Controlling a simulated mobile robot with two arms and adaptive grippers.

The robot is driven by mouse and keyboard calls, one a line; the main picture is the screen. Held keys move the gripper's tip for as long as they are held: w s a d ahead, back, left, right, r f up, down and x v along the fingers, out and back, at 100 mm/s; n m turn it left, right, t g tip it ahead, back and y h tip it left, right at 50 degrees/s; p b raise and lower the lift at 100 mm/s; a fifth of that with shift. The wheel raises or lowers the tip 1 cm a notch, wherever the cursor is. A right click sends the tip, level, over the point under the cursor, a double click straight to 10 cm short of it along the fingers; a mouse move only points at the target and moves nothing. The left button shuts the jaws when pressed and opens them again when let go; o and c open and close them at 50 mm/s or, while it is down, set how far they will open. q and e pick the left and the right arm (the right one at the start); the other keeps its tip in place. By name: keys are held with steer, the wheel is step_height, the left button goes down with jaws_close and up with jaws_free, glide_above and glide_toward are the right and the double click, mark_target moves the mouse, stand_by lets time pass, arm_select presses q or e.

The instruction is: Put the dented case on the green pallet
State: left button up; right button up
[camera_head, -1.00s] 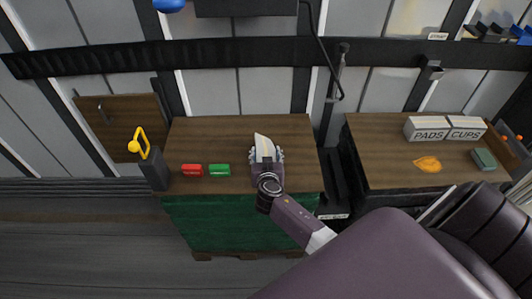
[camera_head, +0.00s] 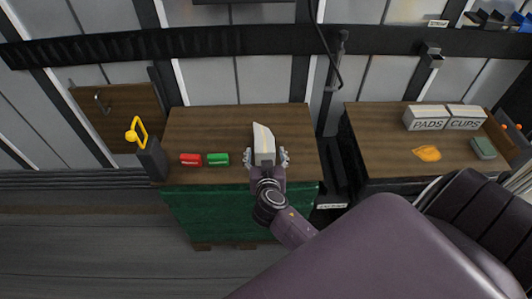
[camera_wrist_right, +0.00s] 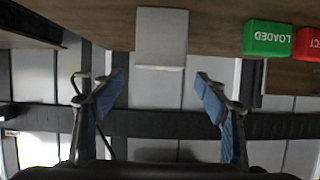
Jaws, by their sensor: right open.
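A pale case (camera_head: 263,140) with a tan stripe lies on the brown wooden top (camera_head: 215,130) of a green-sided stand (camera_head: 225,212) with wooden feet. The case's far end looks slanted. My right gripper (camera_head: 266,157) is open at the near end of the case, one finger on each side. In the right wrist view the case (camera_wrist_right: 161,38) shows beyond the spread fingers (camera_wrist_right: 160,82), with a visible gap on both sides. My left gripper is not in view.
Red (camera_head: 190,160) and green (camera_head: 218,159) label blocks sit left of the case; the green one reads LOADED. A yellow-handled post (camera_head: 150,155) stands at the left edge. The right table (camera_head: 375,150) holds PADS (camera_head: 426,118) and CUPS (camera_head: 466,118) boxes and an orange item (camera_head: 427,153).

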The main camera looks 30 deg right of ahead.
steer(key=shift+v, duration=1.85)
steer(key=a+f+n+y, duration=0.6)
steer(key=a+f, duration=0.1)
steer(key=a, duration=0.4)
steer(key=s+f+n+g+y, duration=0.15)
steer(key=s+f, duration=0.25)
steer(key=f, duration=0.5)
steer(key=s+f+g, duration=0.2)
steer(key=s+f, duration=0.2)
steer(key=f, duration=0.4)
steer(key=s+d+f+g, duration=0.1)
steer(key=s+f+g, duration=0.1)
steer(key=s+f, duration=0.4)
steer(key=s+d+f+g, duration=0.1)
steer(key=s+f, duration=0.6)
steer(key=s, duration=0.9)
steer(key=s+d+f+n+g, duration=0.1)
steer(key=s+f+g, duration=0.3)
steer(key=s+f, duration=0.3)
steer(key=s, duration=0.5)
steer(key=shift+d+f, duration=0.25)
steer(key=shift+d, duration=0.05)
